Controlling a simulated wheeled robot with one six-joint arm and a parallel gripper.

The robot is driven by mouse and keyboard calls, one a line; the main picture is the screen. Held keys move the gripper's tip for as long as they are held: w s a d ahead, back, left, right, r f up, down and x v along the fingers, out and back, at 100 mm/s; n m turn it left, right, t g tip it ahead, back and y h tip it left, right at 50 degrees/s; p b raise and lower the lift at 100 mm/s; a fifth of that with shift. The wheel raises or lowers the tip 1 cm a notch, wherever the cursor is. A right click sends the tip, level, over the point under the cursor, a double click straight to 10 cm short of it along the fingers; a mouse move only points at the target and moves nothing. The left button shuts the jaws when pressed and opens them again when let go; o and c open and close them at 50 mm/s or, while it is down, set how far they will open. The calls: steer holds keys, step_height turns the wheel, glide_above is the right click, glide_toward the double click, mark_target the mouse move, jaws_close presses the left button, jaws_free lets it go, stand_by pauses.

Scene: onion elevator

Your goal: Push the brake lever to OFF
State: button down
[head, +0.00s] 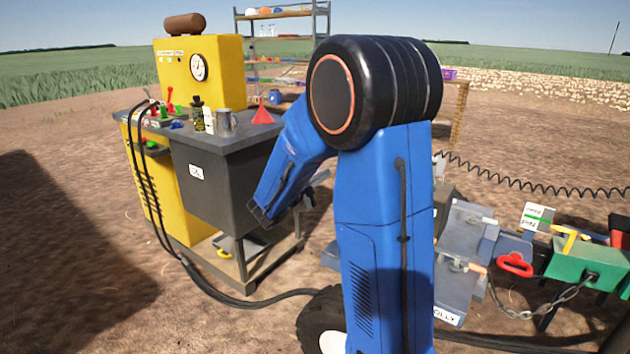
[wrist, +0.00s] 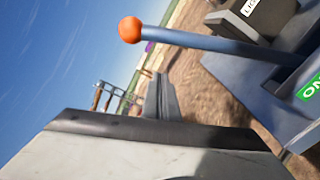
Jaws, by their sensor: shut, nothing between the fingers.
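The brake lever (wrist: 215,43) is a blue-grey bar with an orange ball knob (wrist: 130,29) in the wrist view. It runs from the upper middle to a blue-grey housing (wrist: 250,85) at the right. A green ON label (wrist: 310,89) is on the housing, partly cut off by the frame edge. No OFF label shows. My gripper (wrist: 160,88) is shut and empty, its fingers pointing up the picture below the lever bar. A gap shows between them in the picture; contact is not visible. In the head view my arm hides the gripper.
Right are grey-blue boxes (head: 465,235), a green box (head: 585,262) with a chain, and a red handle (head: 515,265). A hose crosses the dirt.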

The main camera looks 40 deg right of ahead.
steer(key=shift+s+d+r, duration=0.35)
steer(key=shift+s+d, duration=0.35)
steer(key=shift+s, duration=0.05)
steer(key=shift+s+d+r, duration=0.3)
steer(key=shift+s+d, duration=0.4)
